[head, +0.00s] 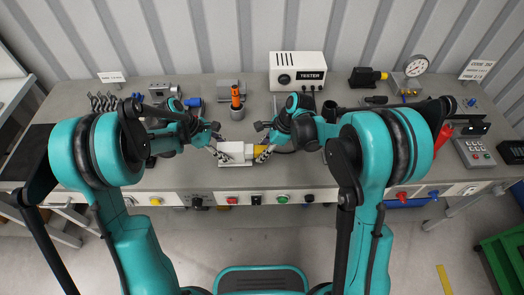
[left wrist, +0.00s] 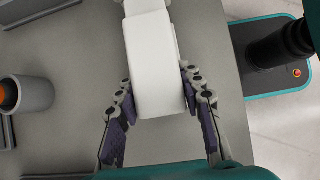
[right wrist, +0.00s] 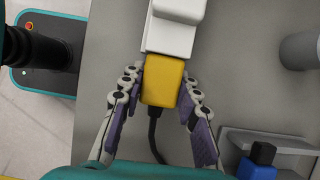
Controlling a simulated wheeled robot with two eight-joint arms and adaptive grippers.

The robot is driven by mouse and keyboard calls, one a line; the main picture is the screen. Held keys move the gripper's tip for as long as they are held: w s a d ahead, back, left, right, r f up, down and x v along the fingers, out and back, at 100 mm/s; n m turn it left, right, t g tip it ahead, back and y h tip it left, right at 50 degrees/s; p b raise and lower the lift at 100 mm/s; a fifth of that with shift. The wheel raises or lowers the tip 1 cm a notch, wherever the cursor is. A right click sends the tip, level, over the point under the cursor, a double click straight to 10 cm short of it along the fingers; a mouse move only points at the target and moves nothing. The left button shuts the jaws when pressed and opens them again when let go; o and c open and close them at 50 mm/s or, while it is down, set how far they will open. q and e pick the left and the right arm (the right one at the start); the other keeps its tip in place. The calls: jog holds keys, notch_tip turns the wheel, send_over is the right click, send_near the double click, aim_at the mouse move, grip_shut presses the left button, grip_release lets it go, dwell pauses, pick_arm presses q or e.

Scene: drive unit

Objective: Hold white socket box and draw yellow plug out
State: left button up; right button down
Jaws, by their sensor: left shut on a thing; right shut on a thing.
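The white socket box (head: 232,151) lies on the grey bench near its front edge. My left gripper (head: 219,154) is shut on the box from its left end; in the left wrist view the fingers (left wrist: 157,92) press on both sides of the white socket box (left wrist: 153,65). The yellow plug (right wrist: 164,82) sits against the right end of the box, with a black cable trailing from it. In the right wrist view my right gripper (right wrist: 161,85) has its fingers on both sides of the plug. Any gap between plug and box is too small to tell.
A white tester (head: 297,72) stands at the back, with an orange-handled tool in a grey cup (head: 237,108) to its left. A keypad box (head: 473,152) stands at far right. Buttons line the bench front.

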jog(key=shift+d, duration=0.25)
jog(key=shift+d, duration=0.55)
jog(key=shift+d, duration=0.1)
jog(key=shift+d, duration=1.1)
notch_tip(320, 180, up, 6)
dwell(0.8)
pick_arm(q)
jog(key=o, duration=1.3)
